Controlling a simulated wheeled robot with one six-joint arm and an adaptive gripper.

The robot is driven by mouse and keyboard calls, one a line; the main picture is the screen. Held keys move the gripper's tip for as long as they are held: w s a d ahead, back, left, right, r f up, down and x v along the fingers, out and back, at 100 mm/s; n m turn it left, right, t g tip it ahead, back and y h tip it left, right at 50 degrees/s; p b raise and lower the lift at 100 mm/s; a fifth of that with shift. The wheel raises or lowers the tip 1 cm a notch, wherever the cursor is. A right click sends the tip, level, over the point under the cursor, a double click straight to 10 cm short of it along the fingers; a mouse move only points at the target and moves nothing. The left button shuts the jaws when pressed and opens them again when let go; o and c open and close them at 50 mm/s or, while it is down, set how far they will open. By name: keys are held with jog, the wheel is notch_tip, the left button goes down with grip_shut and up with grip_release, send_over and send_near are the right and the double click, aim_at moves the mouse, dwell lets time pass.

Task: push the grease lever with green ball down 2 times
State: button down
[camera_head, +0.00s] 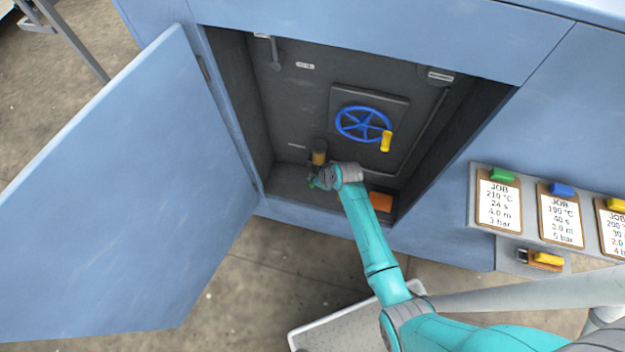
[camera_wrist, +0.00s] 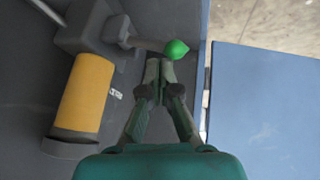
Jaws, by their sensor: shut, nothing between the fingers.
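The green ball (camera_wrist: 176,49) on the end of the grease lever (camera_wrist: 142,42) shows in the wrist view, at top middle. The lever comes out of a dark block beside a yellow cylinder (camera_wrist: 82,95). My gripper (camera_wrist: 160,68) is shut and empty, with its fingertips just below the ball in the picture; I cannot tell whether they touch it. In the head view my gripper (camera_head: 318,182) is inside the open cabinet at lower left, and my wrist mostly hides the lever there. The yellow cylinder (camera_head: 319,157) stands just behind it.
The cabinet's blue door (camera_head: 130,200) is swung open to the left. A blue handwheel (camera_head: 361,124) with a yellow handle is on the back panel. An orange block (camera_head: 381,201) lies to the right of my wrist. Job cards (camera_head: 498,205) hang outside at right.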

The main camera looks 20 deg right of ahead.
jog(key=shift+w+d+r, duration=0.1)
jog(key=shift+w+r, duration=0.05)
jog(key=shift+r, duration=0.35)
jog(key=shift+w+d+r, duration=0.1)
jog(key=shift+w+r, duration=0.05)
jog(key=shift+r, duration=0.3)
jog(key=shift+w+d+r, duration=0.15)
jog(key=shift+w+r, duration=0.1)
jog(key=shift+r, duration=0.55)
jog(key=shift+w+d+r, duration=0.2)
jog(key=shift+w+r, duration=0.05)
jog(key=shift+r, duration=0.5)
jog(key=shift+w+d+r, duration=0.15)
jog(key=shift+w+r, duration=0.1)
jog(key=shift+r, duration=0.55)
